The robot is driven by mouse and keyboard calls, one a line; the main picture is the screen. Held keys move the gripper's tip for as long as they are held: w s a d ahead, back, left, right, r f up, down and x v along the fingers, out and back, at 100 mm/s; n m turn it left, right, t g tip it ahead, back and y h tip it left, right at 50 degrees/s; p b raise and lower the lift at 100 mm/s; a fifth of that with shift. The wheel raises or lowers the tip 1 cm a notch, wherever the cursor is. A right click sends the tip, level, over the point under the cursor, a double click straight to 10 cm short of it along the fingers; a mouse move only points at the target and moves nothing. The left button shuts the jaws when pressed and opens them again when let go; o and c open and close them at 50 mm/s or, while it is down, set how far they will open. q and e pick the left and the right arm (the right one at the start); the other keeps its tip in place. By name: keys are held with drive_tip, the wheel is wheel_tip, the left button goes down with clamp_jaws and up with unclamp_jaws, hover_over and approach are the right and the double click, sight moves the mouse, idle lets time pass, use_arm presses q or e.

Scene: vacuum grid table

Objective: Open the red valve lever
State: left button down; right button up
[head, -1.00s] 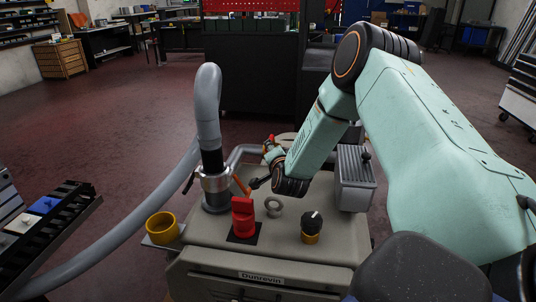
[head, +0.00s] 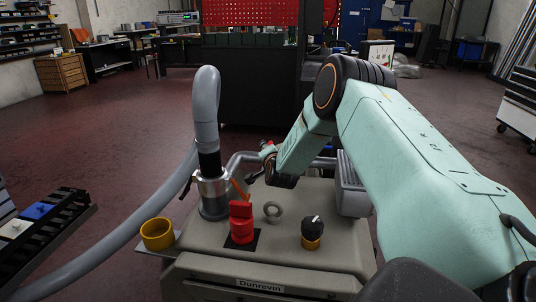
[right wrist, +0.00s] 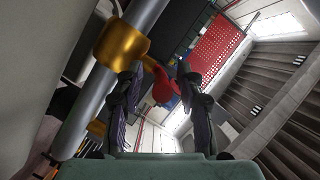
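In the right wrist view, the red valve lever (right wrist: 163,86) sits beside a brass valve body (right wrist: 124,45) on a grey pipe. My right gripper (right wrist: 160,72) is open. Its two dark fingers stand on either side of the lever, which shows in the gap between them. I cannot tell whether either finger touches it. In the head view, a small bit of red (head: 264,143) and the brass body (head: 267,152) show at the pipe behind the machine top, beside my right wrist. My right arm hides most of the gripper there. My left gripper is not in view.
A grey hose with a metal coupling (head: 213,190) stands left of the valve. A red switch (head: 241,222), a ring (head: 273,211) and a black-and-yellow knob (head: 312,232) sit on the machine top (head: 205,240). A yellow cup (head: 157,234) is at its left edge.

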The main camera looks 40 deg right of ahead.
drive_tip(key=shift+a+r, duration=0.1)
drive_tip(key=shift+r, duration=0.05)
drive_tip(key=shift+c, duration=0.3)
drive_tip(key=c, duration=0.3)
clamp_jaws()
